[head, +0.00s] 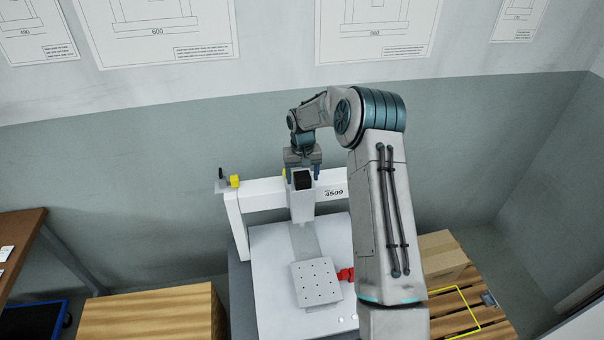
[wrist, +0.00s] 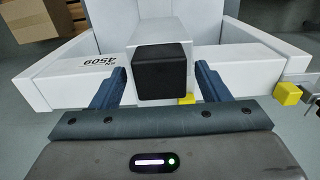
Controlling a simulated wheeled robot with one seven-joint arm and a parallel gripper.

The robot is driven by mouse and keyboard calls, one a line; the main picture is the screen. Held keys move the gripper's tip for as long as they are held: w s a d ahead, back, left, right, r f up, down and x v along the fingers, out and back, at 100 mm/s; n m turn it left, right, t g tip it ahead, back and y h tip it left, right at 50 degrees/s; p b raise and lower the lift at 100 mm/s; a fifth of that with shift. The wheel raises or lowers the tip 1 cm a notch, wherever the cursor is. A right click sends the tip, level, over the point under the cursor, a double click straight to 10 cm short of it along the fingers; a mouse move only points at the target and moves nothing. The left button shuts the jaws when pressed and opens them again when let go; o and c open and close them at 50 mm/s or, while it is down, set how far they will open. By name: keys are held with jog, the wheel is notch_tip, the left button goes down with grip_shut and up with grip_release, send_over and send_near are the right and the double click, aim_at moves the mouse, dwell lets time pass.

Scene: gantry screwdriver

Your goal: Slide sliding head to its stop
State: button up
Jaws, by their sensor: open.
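The sliding head (head: 302,206) is a white block with a black top, mounted on the white gantry beam (head: 264,198) near the beam's middle. In the wrist view the head (wrist: 157,34) and its black top (wrist: 160,70) lie between my gripper's two blue fingers. My gripper (head: 302,172) is above the head, pointing down at it. My gripper (wrist: 158,84) is open, with one finger on each side of the head and gaps showing beside the black top. Yellow blocks sit at the beam's left end (head: 235,181) and close behind the head (wrist: 187,99).
A perforated plate (head: 316,282) lies on the white machine bed (head: 270,255) below the head. A red part (head: 345,274) is beside the plate. A wooden box (head: 150,315) stands left and a cardboard box (head: 440,256) on a pallet (head: 470,300) right.

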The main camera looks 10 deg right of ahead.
jog(key=shift+f, duration=0.25)
jog(key=c, duration=1.4)
jog(key=a+b, duration=0.5)
jog(key=a, duration=1)
jog(key=shift+a, duration=0.4)
